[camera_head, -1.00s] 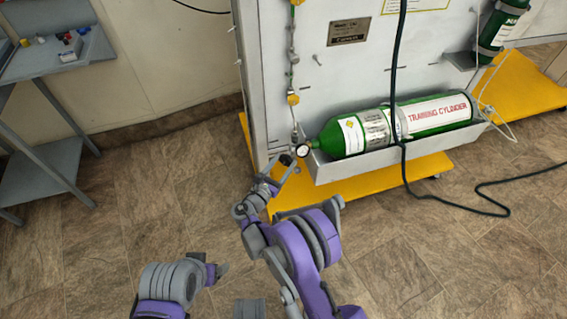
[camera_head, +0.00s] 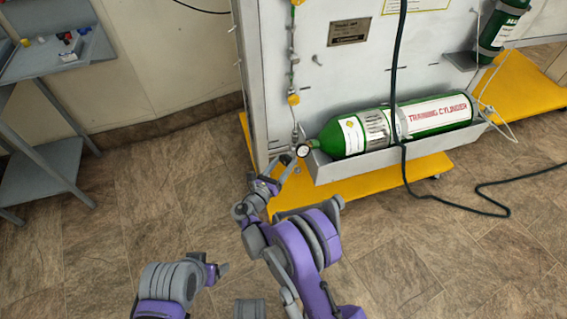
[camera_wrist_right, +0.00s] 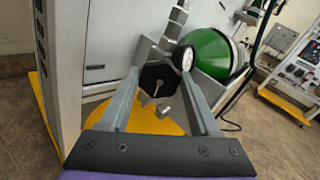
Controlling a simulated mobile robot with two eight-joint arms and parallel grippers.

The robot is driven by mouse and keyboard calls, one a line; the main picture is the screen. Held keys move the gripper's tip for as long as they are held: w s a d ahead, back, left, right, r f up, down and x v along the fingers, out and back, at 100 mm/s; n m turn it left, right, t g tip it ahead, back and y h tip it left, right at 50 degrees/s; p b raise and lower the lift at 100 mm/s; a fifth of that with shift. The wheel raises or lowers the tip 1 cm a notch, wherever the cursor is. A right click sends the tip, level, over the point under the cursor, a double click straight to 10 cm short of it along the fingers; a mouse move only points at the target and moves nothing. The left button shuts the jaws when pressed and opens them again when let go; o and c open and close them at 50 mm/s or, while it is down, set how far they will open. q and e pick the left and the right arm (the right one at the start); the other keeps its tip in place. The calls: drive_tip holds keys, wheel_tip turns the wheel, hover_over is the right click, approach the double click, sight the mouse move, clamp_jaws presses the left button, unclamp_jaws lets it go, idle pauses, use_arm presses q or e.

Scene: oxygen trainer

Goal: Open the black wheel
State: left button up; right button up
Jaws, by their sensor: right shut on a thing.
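The black wheel (camera_wrist_right: 158,80) faces the right wrist camera, with a pale stem at its middle. It sits at the neck of the green training cylinder (camera_head: 430,113), beside a round gauge (camera_head: 303,150). My right gripper (camera_wrist_right: 160,82) has one finger on each side of the wheel and is shut on it. In the head view the right gripper (camera_head: 284,168) reaches to the valve end of the cylinder, and its fingers largely hide the wheel there.
The cylinder lies in a grey tray (camera_head: 345,172) on a panel with a yellow base (camera_head: 385,186). A dark hose (camera_head: 393,70) hangs over it and runs along the floor. A grey shelf (camera_head: 50,70) stands at left. The floor between is clear.

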drive_tip(key=o, duration=1.4)
drive_tip(key=shift+c, duration=0.2)
drive_tip(key=shift+s, duration=0.1)
drive_tip(key=p+v, duration=0.2)
drive_tip(key=v, duration=0.8)
drive_tip(key=shift+s+a, duration=0.2)
drive_tip(key=shift+s, duration=0.1)
